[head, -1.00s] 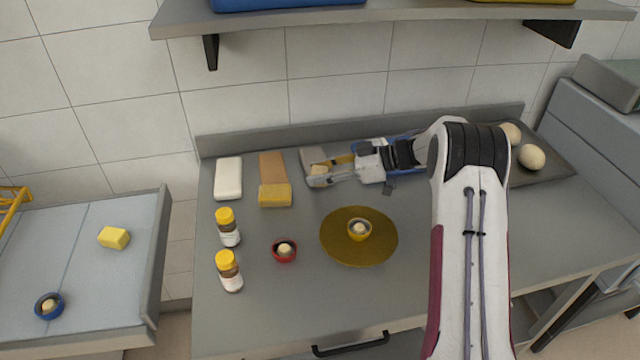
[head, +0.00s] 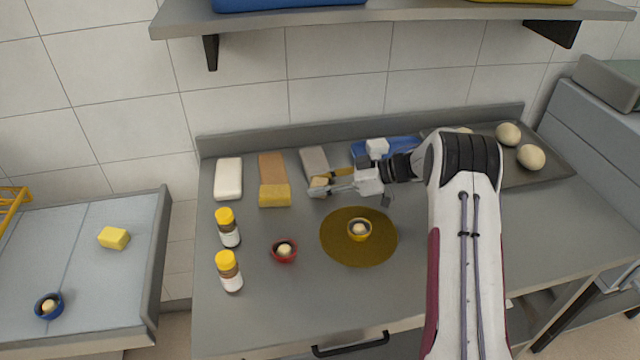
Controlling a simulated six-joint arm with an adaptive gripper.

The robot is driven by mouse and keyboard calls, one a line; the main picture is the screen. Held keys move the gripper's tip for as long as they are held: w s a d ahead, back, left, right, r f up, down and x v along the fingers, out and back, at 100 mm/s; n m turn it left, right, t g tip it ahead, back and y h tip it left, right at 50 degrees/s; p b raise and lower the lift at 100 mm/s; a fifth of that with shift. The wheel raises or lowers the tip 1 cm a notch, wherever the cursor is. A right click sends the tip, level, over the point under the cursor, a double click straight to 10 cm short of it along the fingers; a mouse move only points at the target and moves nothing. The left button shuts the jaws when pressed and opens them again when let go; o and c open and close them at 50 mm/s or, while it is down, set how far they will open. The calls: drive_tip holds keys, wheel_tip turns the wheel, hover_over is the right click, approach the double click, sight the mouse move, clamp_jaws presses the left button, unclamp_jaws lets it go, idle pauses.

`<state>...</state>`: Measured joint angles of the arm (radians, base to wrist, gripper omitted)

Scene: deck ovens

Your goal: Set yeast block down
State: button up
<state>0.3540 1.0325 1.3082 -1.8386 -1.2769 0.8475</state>
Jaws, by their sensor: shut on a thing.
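My gripper (head: 320,187) reaches in from the right, low over the back middle of the steel counter. It is shut on a small tan block, the yeast block (head: 319,182), at its fingertips. The fingers partly cover the block. It is just in front of the near end of a flat grey slab (head: 314,160). I cannot tell whether the block touches the counter.
Left of my gripper are a yellow block (head: 274,195), a brown slab (head: 271,166) and a white block (head: 228,178).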

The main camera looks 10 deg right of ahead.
drive_tip(key=shift+s+f, duration=0.1)
drive_tip(key=shift+f, duration=0.35)
drive_tip(key=shift+f, duration=0.3)
drive_tip(key=o, duration=1.1)
drive_tip(key=shift+s, duration=0.1)
drive_tip(key=shift+r, duration=0.35)
drive_tip(key=shift+d+r, duration=0.2)
drive_tip(key=v, duration=1.1)
drive_tip(key=shift+d+r, duration=0.25)
drive_tip(key=shift+r, duration=0.15)
